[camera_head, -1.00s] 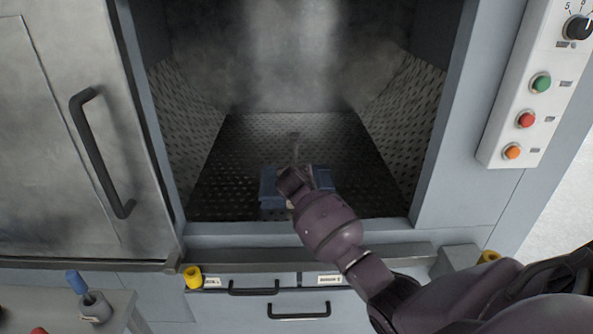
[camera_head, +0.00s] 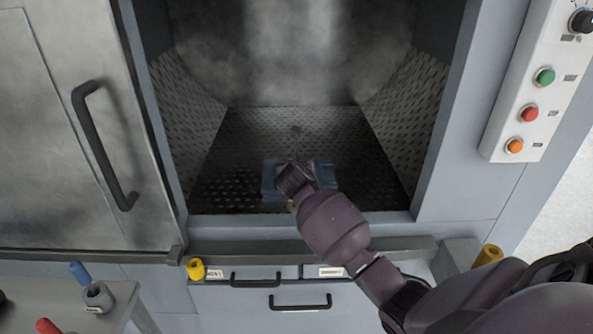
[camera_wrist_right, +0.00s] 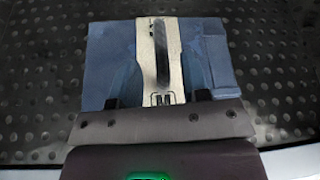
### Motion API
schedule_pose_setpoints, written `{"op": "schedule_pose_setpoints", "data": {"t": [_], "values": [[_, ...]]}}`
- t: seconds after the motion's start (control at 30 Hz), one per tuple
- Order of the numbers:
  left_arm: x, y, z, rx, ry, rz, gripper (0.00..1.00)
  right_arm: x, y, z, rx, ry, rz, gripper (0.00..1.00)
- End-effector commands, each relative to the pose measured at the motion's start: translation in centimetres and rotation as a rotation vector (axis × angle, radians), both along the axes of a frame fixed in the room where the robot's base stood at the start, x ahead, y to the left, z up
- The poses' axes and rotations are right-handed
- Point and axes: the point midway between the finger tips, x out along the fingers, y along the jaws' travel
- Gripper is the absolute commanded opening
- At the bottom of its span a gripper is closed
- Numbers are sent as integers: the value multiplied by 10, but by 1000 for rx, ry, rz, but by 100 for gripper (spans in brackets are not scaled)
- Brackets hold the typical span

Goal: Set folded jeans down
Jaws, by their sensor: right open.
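The folded blue jeans (camera_head: 269,182) lie flat at the front of the dark studded chamber floor. My right arm covers their middle in the head view. In the right wrist view the jeans (camera_wrist_right: 108,48) show a pale band with a dark stripe across their middle. My right gripper (camera_head: 293,168) is over the jeans and open. In the wrist view its fingers (camera_wrist_right: 160,82) stand apart, one on each side of the pale band, over the blue cloth. Whether they touch the cloth I cannot tell. My left gripper is not in view.
A metal door (camera_head: 60,150) is at left, a button panel (camera_head: 530,85) at right. A small table (camera_head: 60,310) is bottom left.

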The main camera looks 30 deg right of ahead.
Motion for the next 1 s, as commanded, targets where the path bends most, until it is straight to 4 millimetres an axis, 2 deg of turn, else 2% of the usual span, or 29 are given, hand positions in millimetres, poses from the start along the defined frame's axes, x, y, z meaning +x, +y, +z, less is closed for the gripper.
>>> {"op": "schedule_pose_setpoints", "data": {"t": [0.3,0.5,1.0], "values": [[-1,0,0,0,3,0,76,-38,27,20,0,-2,0,42],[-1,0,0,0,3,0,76,-54,39,27,0,-1,0,42],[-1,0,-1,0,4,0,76,-58,42,30,0,-1,0,42]]}}
